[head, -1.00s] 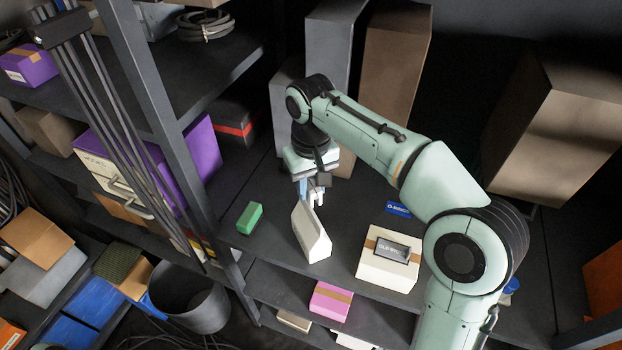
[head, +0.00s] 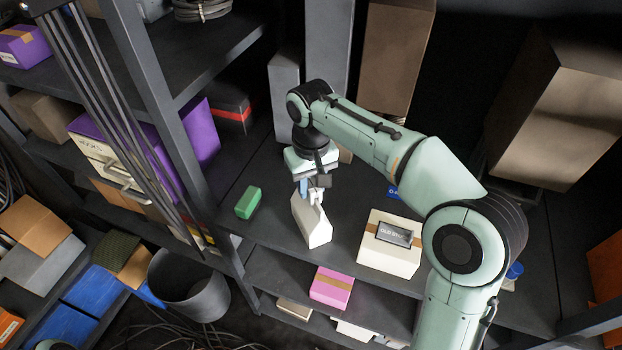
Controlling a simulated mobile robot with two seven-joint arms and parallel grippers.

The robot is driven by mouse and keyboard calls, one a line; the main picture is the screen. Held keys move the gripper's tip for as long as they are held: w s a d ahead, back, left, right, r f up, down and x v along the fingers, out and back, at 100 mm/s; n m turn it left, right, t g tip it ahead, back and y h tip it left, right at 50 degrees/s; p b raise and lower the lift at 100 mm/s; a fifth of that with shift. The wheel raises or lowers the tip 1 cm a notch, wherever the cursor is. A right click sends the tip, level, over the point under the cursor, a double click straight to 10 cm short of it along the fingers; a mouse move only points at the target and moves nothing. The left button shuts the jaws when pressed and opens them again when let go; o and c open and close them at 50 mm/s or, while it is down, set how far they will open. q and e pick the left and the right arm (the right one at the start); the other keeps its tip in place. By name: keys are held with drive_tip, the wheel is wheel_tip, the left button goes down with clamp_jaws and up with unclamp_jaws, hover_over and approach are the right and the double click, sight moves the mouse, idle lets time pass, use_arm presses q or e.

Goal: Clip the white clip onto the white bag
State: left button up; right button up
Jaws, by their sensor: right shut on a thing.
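The white bag (head: 311,230) stands upright on the dark shelf, a pale wedge shape with a narrow top. My right gripper (head: 313,195) points down at the top of the bag. It is shut on a small white piece, apparently the white clip (head: 317,198), mostly hidden by the fingers. The clip overlaps the bag's top edge in the picture; I cannot tell whether it grips the edge or is only beside it. My left gripper is not in view.
A green box (head: 249,203) stands left of the bag, a cream box with brown tape (head: 388,252) right of it. A pink box (head: 331,288) sits on the level below. Tall boxes (head: 397,55) stand behind. A shelf post (head: 165,130) rises at left.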

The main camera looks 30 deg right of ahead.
sight(311, 182)
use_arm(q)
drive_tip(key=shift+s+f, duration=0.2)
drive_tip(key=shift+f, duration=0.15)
use_arm(e)
drive_tip(key=shift+f, duration=0.65)
drive_tip(key=o, duration=1.1)
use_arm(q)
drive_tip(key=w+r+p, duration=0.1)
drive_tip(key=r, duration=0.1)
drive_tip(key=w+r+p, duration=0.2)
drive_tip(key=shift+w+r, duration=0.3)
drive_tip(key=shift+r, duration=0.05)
use_arm(e)
wheel_tip(311, 182, up, 13)
drive_tip(key=shift+r, duration=0.2)
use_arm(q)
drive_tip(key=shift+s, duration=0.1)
